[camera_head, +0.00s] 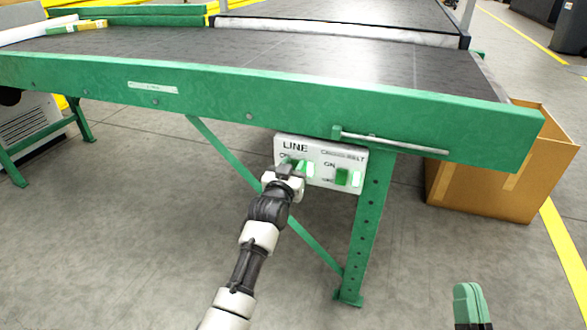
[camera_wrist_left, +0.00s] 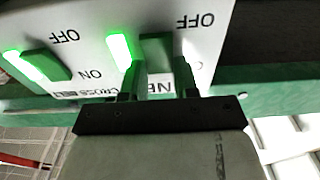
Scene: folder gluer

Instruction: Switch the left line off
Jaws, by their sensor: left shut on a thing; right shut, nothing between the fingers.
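A white control box (camera_head: 322,182) hangs under the green conveyor frame. It carries a LINE switch on the left and a cross-belt switch (camera_head: 342,177) on the right. My left gripper (camera_head: 293,168) is at the LINE switch and covers much of it. In the left wrist view, upside down, the fingers of my left gripper (camera_wrist_left: 159,82) are shut around the dark green LINE switch (camera_wrist_left: 157,50). The LINE lamp (camera_wrist_left: 119,48) beside it glows green, as does the cross-belt lamp (camera_wrist_left: 20,65).
The conveyor's green side rail (camera_head: 230,92) runs above the box, with a metal rod (camera_head: 395,143) on it. A green leg (camera_head: 368,225) stands just right of the box. A cardboard box (camera_head: 490,185) stands at right. A green object (camera_head: 470,305) shows at bottom right.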

